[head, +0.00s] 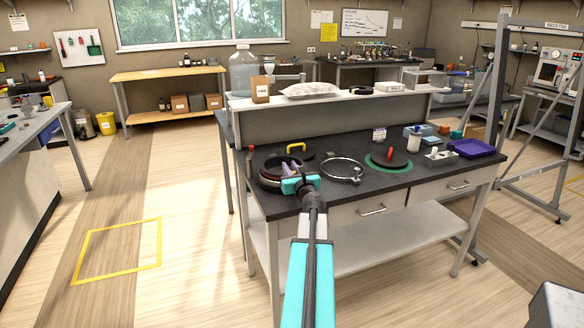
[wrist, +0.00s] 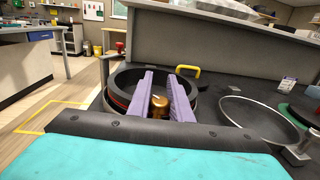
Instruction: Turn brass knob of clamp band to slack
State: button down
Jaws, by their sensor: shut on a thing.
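The brass knob (wrist: 159,106) shows in the wrist view between the two purple fingers of my gripper (wrist: 161,77). The fingers are shut on it from both sides and hide part of it. In the head view my gripper (head: 288,169) is at the front of a round dark port (head: 265,180) with a reddish band, at the bench's left end. The port's round wall (wrist: 119,93) rises behind the knob in the wrist view. The knob is hidden by my gripper in the head view. I cannot tell the clamp band's tightness.
A silver ring with a small block (head: 343,170) lies right of the port. Further right are a green ring with a red-handled black disc (head: 390,161) and a purple tray (head: 472,148). A yellow handle (head: 296,147) stands behind the port. A raised shelf (head: 330,98) runs along the back.

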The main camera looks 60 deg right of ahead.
jog(key=n+t+y, duration=0.2)
jog(key=y, duration=0.1)
jog(key=shift+w+a, duration=0.2)
jog(key=n+y, duration=0.1)
jog(key=n+t+y+b, duration=0.1)
jog(key=n+y+b, duration=0.1)
jog(key=shift+w+a+f+t+y, duration=0.15)
jog(key=shift+w+a+t+y, duration=0.05)
jog(key=shift+a+t+y, duration=0.1)
jog(key=n+y+b, duration=0.1)
jog(key=y+b, duration=0.1)
jog(key=a+n+y+b, duration=0.1)
jog(key=n+y, duration=0.1)
jog(key=y, duration=0.1)
jog(key=n+y+b, duration=0.2)
jog(key=y, duration=0.1)
jog(key=shift+a+t+b, duration=0.3)
jog(key=shift+a+b, duration=0.05)
jog(key=n+y+b, duration=0.1)
jog(key=y+b, duration=0.1)
jog(key=a+n+g+y+b, duration=0.1)
jog(key=n+y+b, duration=0.1)
jog(key=shift+y, duration=0.4)
jog(key=shift+s+a+n+g+y+b, duration=0.15)
jog(key=shift+a+n+g+y+b, duration=0.1)
jog(key=shift+n+g+y+b, duration=0.45)
jog(key=shift+s+a+n+g+y+b, duration=0.2)
jog(key=shift+n+g+y+b, duration=0.25)
jog(key=shift+y, duration=0.35)
jog(key=shift+a, duration=0.15)
